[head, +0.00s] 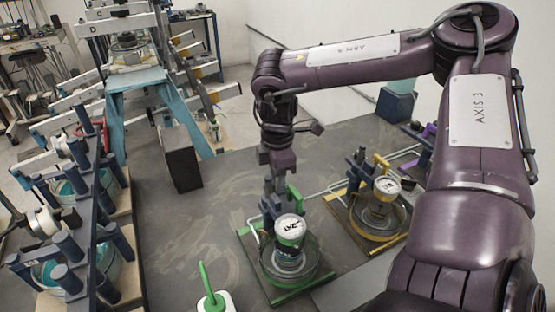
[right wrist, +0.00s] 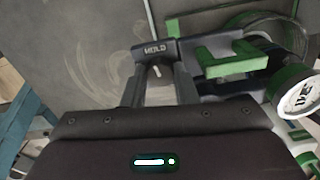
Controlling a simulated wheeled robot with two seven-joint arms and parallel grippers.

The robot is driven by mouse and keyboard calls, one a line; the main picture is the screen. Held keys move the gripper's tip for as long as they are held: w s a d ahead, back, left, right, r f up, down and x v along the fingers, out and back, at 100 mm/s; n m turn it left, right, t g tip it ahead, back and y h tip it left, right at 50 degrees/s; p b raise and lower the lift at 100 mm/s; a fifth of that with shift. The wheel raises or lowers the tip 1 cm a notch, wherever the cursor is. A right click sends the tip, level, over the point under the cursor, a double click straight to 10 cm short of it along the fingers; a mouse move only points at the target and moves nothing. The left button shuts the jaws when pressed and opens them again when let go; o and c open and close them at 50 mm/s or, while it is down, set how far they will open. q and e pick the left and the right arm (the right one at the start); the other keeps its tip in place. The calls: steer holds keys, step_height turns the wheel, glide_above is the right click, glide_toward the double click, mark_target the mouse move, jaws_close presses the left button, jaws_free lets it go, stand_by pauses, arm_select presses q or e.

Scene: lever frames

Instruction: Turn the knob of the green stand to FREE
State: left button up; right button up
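The green stand (head: 310,285) stands on the grey floor or bench at lower centre, with a green base plate, dark blue posts and a round white-topped part (head: 290,227). A green lever-like piece (head: 294,194) rises behind it; a green bracket shows in the right wrist view (right wrist: 232,62). My right gripper (head: 275,188) is just above the stand's posts. In the right wrist view its two fingers (right wrist: 157,78) are apart. A dark bar marked HOLD (right wrist: 156,49) lies at their tips; I cannot tell whether they touch it. No FREE mark is readable. My left gripper is out of view.
A yellow stand (head: 372,228) is right of the green one, with a purple one (head: 428,140) behind. A white block with a green handle (head: 214,300) is in front. Blue posts and racks (head: 100,215) line the left. A dark box (head: 181,163) stands between.

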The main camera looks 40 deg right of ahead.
steer(key=shift+n, duration=0.4)
steer(key=shift+f+n+b, duration=0.1)
steer(key=shift+n+b, duration=0.75)
steer(key=shift+n, duration=0.05)
steer(key=n+b, duration=0.1)
steer(key=n, duration=0.2)
steer(key=shift+n, duration=0.3)
steer(key=n+b, duration=0.1)
steer(key=n, duration=0.7)
steer(key=shift+n, duration=0.6)
steer(key=o, duration=0.7)
